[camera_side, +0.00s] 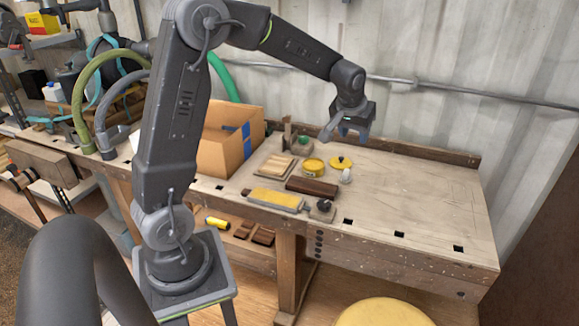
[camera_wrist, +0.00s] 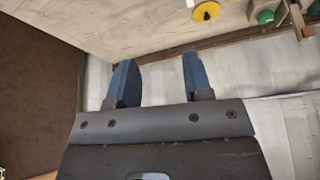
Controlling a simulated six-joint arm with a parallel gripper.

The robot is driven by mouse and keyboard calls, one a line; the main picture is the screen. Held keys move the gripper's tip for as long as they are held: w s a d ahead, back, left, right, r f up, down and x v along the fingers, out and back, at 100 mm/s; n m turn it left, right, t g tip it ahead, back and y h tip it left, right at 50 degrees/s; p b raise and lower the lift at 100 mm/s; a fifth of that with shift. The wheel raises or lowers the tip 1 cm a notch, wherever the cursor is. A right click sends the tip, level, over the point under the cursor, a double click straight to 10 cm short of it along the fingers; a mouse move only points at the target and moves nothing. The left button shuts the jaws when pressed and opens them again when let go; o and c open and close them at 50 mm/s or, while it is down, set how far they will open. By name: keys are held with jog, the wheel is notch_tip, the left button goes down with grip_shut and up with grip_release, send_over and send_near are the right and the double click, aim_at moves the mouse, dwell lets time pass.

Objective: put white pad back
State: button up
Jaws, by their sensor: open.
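A small white rounded thing (camera_side: 346,176), which looks like the white pad, sits on the workbench (camera_side: 430,205) in front of a yellow disc with a dark centre (camera_side: 340,161). A yellow tin (camera_side: 313,167) stands to its left. In the wrist view, a bit of white (camera_wrist: 190,3) shows at the top edge beside the yellow disc (camera_wrist: 206,11). My gripper (camera_side: 345,136) hangs above the back of the bench, well clear of these things. Its two blue fingers (camera_wrist: 160,75) are apart with nothing between them.
A dark brown block (camera_side: 312,187), a yellow-topped block (camera_side: 275,199) and a slatted wooden tray (camera_side: 275,166) lie left of the white thing. A cardboard box (camera_side: 228,140) stands farther left. The bench's right side is bare. A low wooden ledge (camera_side: 425,152) runs along the back.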

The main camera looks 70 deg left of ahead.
jog(key=s+d+r+m+t+h, duration=0.1)
jog(key=s+d+r+m, duration=0.1)
jog(key=s+d+r, duration=0.35)
jog(key=s+d+r+m, duration=0.1)
jog(key=s+d+r, duration=0.1)
jog(key=s+d, duration=0.55)
jog(key=s+d+f+m+h, duration=0.1)
jog(key=s+d+m, duration=0.2)
jog(key=s, duration=1)
jog(key=shift+s+f+t+h, duration=0.15)
jog(key=shift+f+t+h, duration=0.05)
jog(key=shift+t+h, duration=0.1)
